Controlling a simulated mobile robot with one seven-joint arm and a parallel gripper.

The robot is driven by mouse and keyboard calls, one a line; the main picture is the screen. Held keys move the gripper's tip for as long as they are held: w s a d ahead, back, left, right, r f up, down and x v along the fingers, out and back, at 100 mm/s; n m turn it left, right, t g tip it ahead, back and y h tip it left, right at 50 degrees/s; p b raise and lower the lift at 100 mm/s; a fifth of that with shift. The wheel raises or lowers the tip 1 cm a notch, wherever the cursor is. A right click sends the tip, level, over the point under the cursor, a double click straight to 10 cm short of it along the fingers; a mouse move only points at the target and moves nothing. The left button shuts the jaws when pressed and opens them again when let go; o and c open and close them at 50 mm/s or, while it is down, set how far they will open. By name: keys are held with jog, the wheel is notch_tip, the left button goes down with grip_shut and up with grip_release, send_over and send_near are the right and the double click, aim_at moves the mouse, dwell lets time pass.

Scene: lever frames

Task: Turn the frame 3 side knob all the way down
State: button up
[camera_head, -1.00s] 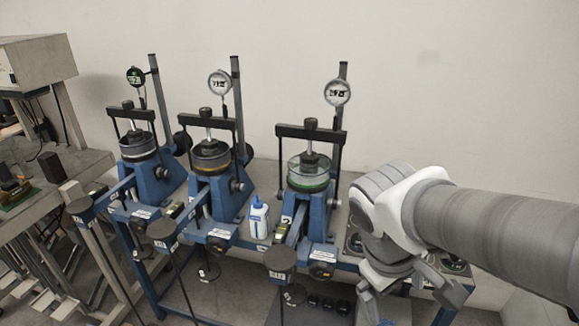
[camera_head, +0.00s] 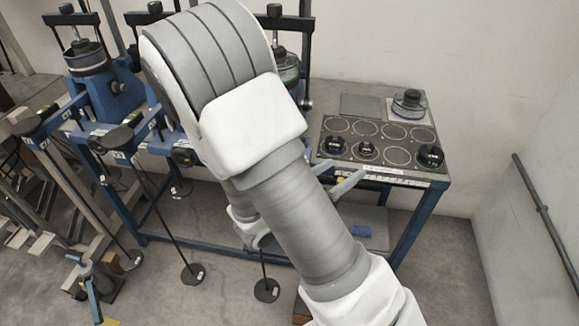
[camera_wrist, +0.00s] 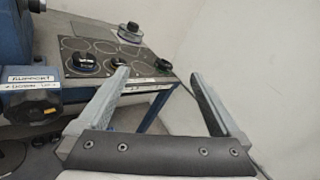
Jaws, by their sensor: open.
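The third frame from the left is mostly behind my arm in the head view; its green-ringed cell (camera_head: 289,72) and a dark upright show. In the wrist view a dark round knob (camera_wrist: 36,107) sits at the left edge on a blue frame, under a white label (camera_wrist: 29,78) reading SUPPORT and DOWN. The head view does not show this knob. My gripper (camera_wrist: 160,78) is open and empty, its two fingers wide apart. The knob is left of the left finger, outside the jaws and apart from them. In the head view my gripper (camera_head: 342,178) is partly hidden by my arm.
A table end with a dark ring-marked panel (camera_head: 340,126) and several black-knobbed pieces lies right of the frames. A clear round dish (camera_head: 409,104) stands at its back. Hanging weights (camera_head: 193,273) stand below the frames. Floor (camera_head: 455,255) at right is free.

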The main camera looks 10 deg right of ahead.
jog(key=w+a+f+n+t+y+b, duration=0.2)
jog(key=a+f+n+t+y, duration=0.25)
jog(key=f+n, duration=0.25)
jog(key=w+a+f+n+t+y+b, duration=0.1)
jog(key=w+a+f+n+t+y, duration=0.25)
jog(key=a+f+n, duration=0.3)
jog(key=shift+n, duration=0.35)
jog(key=x, duration=0.3)
jog(key=b+x, duration=0.1)
jog(key=x, duration=0.5)
jog(key=shift+s+d+f+b, duration=0.1)
jog(key=shift+d+f+b, duration=0.05)
jog(key=shift+d+b, duration=0.15)
grip_shut()
